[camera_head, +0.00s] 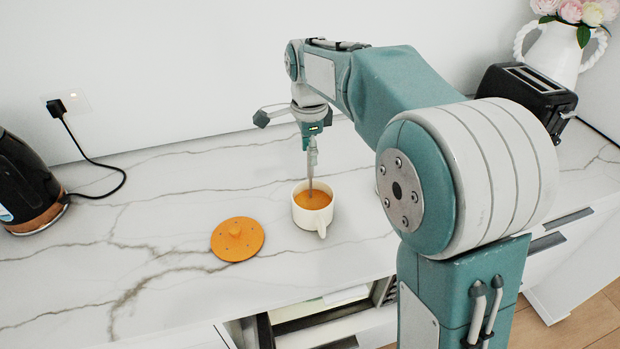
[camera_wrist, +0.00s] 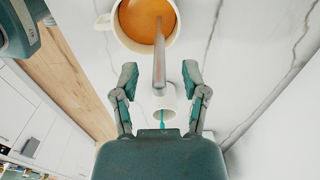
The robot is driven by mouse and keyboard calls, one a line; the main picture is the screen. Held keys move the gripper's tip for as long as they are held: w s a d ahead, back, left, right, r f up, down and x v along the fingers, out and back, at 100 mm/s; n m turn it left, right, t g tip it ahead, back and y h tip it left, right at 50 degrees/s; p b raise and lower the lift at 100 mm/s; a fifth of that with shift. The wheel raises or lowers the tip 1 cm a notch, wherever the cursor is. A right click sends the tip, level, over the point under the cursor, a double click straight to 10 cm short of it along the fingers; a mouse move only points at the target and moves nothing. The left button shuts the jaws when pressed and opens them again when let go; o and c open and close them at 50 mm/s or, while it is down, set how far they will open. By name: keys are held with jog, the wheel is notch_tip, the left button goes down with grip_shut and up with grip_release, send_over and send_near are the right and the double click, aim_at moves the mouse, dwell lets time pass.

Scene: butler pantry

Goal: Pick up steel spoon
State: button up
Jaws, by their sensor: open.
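The steel spoon (camera_wrist: 159,62) stands in a white mug (camera_head: 313,219) of orange-brown liquid, its handle rising up out of it. In the head view the lower part of the spoon (camera_head: 310,185) shows between the mug and my gripper (camera_head: 311,146), which points down above the mug. In the wrist view my gripper (camera_wrist: 160,76) is open, with one finger on each side of the spoon handle. Gaps show between the handle and both fingers. The mug (camera_wrist: 107,22) also shows at the top of the wrist view. The spoon's bowl is hidden in the liquid.
A black toaster (camera_head: 527,92) and a white flower vase (camera_head: 553,50) stand at the back right.

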aim_at(310, 176)
jog(key=shift+f, duration=1.6)
grip_shut()
jog(key=shift+r, duration=0.1)
